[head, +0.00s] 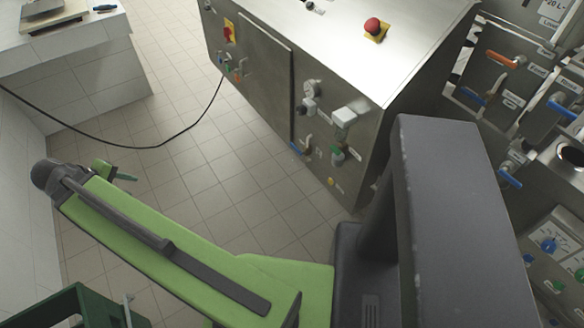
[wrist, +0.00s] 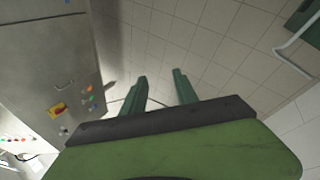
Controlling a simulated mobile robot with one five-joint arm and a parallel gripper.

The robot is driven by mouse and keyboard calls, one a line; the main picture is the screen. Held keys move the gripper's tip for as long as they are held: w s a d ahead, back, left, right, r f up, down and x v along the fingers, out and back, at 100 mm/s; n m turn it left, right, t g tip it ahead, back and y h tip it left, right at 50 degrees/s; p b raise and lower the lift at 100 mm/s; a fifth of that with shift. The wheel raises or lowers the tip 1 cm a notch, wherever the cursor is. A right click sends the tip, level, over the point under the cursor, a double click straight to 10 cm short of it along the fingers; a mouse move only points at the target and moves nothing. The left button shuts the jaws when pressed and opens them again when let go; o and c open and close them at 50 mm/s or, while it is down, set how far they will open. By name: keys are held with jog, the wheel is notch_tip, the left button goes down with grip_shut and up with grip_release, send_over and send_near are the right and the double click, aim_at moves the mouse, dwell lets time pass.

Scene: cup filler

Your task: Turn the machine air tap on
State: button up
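A steel machine cabinet (head: 265,75) stands at the upper middle of the head view. Low on its front, near the right corner, is a small tap with a blue handle (head: 296,149), below a round gauge (head: 311,89). I cannot read a label there, so I cannot tell for sure that it is the air tap, nor its setting. My gripper (head: 126,177) is at the left in the head view, well away from the cabinet. In the wrist view its two green fingers (wrist: 160,76) are apart with only floor between them.
A black cable (head: 160,145) runs across the floor from the cabinet. Pipes with orange and blue handles (head: 500,60) are at the right. A tiled counter (head: 75,70) is at upper left. A green crate (head: 75,308) is at lower left.

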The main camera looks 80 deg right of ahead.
jog(key=s+d+f+m+g+h+b, duration=0.1)
jog(key=s+d+f+g+h+b, duration=0.1)
jog(key=s+d+f+b, duration=0.6)
jog(key=s+d+f+m+g+h+b, duration=0.2)
jog(key=s+d+f+b, duration=0.3)
jog(key=d+b, duration=0.5)
jog(key=m+g+h+b, duration=0.25)
jog(key=g+b, duration=0.55)
jog(key=b, duration=1.2)
send_near(293, 145)
jog(key=shift+y, duration=0.25)
jog(key=x, duration=1)
jog(key=shift+s+f, duration=0.1)
jog(key=shift+f, duration=0.1)
jog(key=shift+c, duration=0.2)
grip_shut()
